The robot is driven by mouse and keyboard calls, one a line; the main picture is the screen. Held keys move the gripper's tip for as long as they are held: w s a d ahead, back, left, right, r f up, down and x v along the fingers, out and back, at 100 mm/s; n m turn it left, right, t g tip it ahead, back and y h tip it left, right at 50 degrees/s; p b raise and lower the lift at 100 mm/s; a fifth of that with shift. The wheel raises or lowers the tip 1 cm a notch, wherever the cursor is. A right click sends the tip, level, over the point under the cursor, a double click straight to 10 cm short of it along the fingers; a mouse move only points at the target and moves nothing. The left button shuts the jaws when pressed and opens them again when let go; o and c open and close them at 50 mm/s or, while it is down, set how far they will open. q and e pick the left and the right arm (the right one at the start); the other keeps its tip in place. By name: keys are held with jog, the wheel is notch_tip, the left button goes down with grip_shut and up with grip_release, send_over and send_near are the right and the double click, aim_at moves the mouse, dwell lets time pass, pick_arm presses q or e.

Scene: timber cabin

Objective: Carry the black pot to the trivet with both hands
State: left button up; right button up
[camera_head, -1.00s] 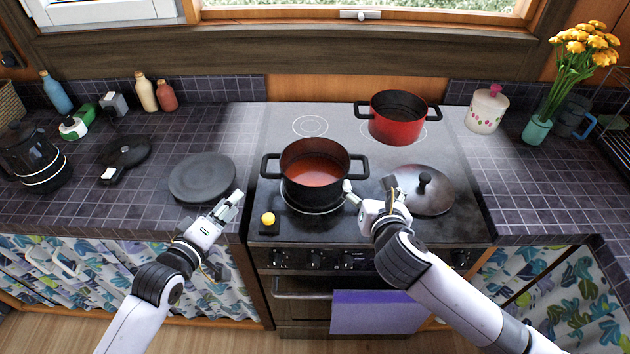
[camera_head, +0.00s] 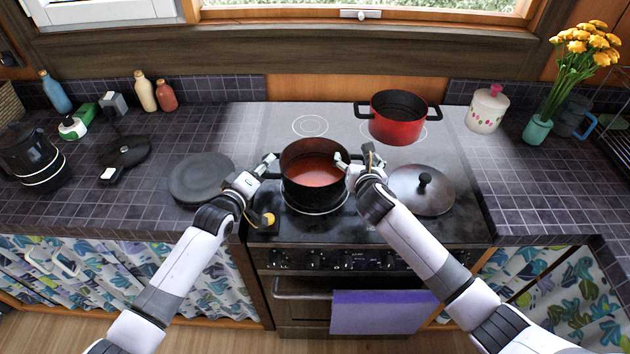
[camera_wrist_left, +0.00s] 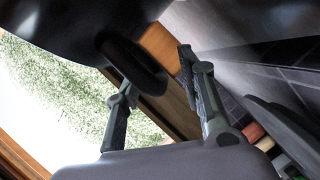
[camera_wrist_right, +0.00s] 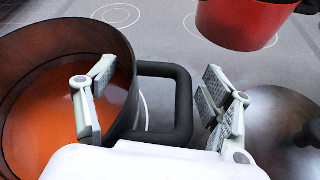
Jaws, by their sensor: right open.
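The black pot (camera_head: 317,190) holds orange-red soup and stands on the front left burner of the stove. My left gripper (camera_head: 267,164) is at its left handle. In the left wrist view the fingers are apart, with the dark handle (camera_wrist_left: 132,62) close to one finger. My right gripper (camera_head: 352,164) is open at the right handle. In the right wrist view its fingers stand either side of the handle (camera_wrist_right: 181,105), one over the pot's inside. A round, flat dark-grey disc (camera_head: 198,180), which looks like the trivet, lies on the counter left of the stove.
A red pot (camera_head: 398,122) stands on the back right burner. A lid (camera_head: 422,190) lies right of the black pot. A small yellow-topped item (camera_head: 266,222) is at the stove's front left, near my left arm.

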pick_arm(q)
jog(key=shift+w+d, duration=0.1)
pick_arm(e)
jog(key=shift+w, duration=0.1)
pick_arm(q)
jog(key=shift+c, duration=0.3)
pick_arm(e)
jog(key=shift+c, duration=0.4)
pick_arm(q)
grip_shut()
pick_arm(e)
jog(key=shift+f, duration=0.1)
jog(key=c, duration=0.8)
jog(key=shift+d, duration=0.1)
grip_shut()
